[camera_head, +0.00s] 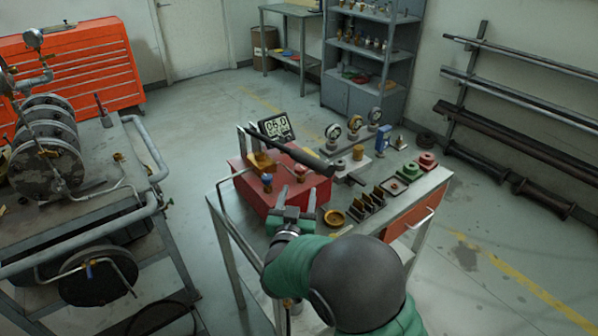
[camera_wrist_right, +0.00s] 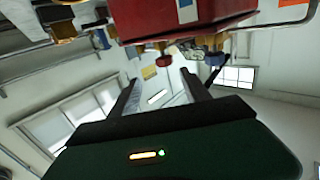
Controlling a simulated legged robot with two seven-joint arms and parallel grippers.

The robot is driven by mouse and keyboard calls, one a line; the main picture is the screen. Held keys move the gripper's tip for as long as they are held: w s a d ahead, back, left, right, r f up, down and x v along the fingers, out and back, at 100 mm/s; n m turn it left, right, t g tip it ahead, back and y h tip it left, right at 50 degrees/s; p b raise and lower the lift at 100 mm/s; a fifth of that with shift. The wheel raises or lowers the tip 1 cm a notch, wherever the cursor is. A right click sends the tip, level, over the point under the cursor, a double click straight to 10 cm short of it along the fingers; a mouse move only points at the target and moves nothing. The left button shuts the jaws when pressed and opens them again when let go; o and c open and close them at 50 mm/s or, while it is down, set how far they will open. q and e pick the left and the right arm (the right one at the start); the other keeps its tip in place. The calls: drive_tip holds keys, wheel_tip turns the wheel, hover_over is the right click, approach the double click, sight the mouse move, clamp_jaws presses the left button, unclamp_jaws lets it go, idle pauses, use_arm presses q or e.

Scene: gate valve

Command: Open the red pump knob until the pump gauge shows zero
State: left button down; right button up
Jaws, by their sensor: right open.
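The pump is a red box (camera_head: 322,189) on a metal cart, with a long black lever (camera_head: 290,158) across its top. The pump gauge (camera_head: 276,127) is a dark-framed display behind it; its reading is too small to be sure of. A small red knob (camera_wrist_right: 163,60) shows in the right wrist view, below the red body and beyond the fingertips. My left gripper is not in view.
The cart top (camera_head: 436,180) also carries several round gauges (camera_head: 354,123), a brass dish (camera_head: 334,218), a rack of dark fittings (camera_head: 372,199) and a blue tool (camera_head: 382,138). A pipe rig (camera_head: 60,160) stands at left. Open floor lies between rig and cart.

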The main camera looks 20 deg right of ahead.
sight(296, 170)
drive_tip(key=x, duration=0.4)
drive_tip(key=shift+w+d, duration=0.25)
drive_tip(key=w, duration=0.6)
drive_tip(key=shift+w+d+r+b, duration=0.1)
drive_tip(key=shift+d+r+b, duration=0.05)
drive_tip(key=shift+b, duration=0.25)
drive_tip(key=shift+w+d, duration=0.2)
drive_tip(key=shift+d, duration=0.85)
drive_tip(key=shift+a, duration=0.5)
drive_tip(key=c, duration=0.7)
clamp_jaws()
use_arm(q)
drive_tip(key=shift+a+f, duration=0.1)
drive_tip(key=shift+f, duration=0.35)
use_arm(e)
drive_tip(key=shift+d, duration=0.15)
